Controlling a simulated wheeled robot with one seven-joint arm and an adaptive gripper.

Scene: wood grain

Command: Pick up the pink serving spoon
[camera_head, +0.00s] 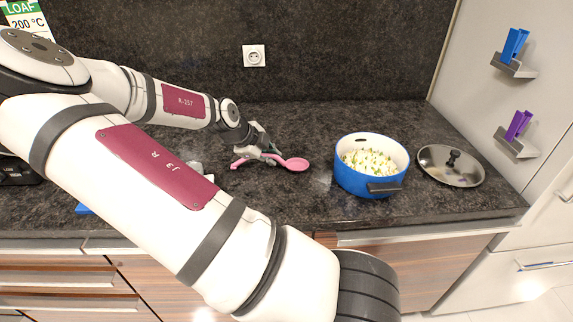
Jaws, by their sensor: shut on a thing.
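The pink serving spoon (296,164) is at the middle of the dark countertop, its bowl to the right and its handle running left. My gripper (264,155) is shut on the spoon's handle, with the handle's end showing on the left of the fingers. The fingers are small and partly hidden by the spoon. I cannot tell whether the spoon touches the counter or is just above it.
A blue pot (356,180) with pale, green-flecked food stands right of the spoon. Its glass lid (437,174) lies farther right. The dark counter (290,210) is clear in front of the spoon. A wall socket (253,55) is behind.

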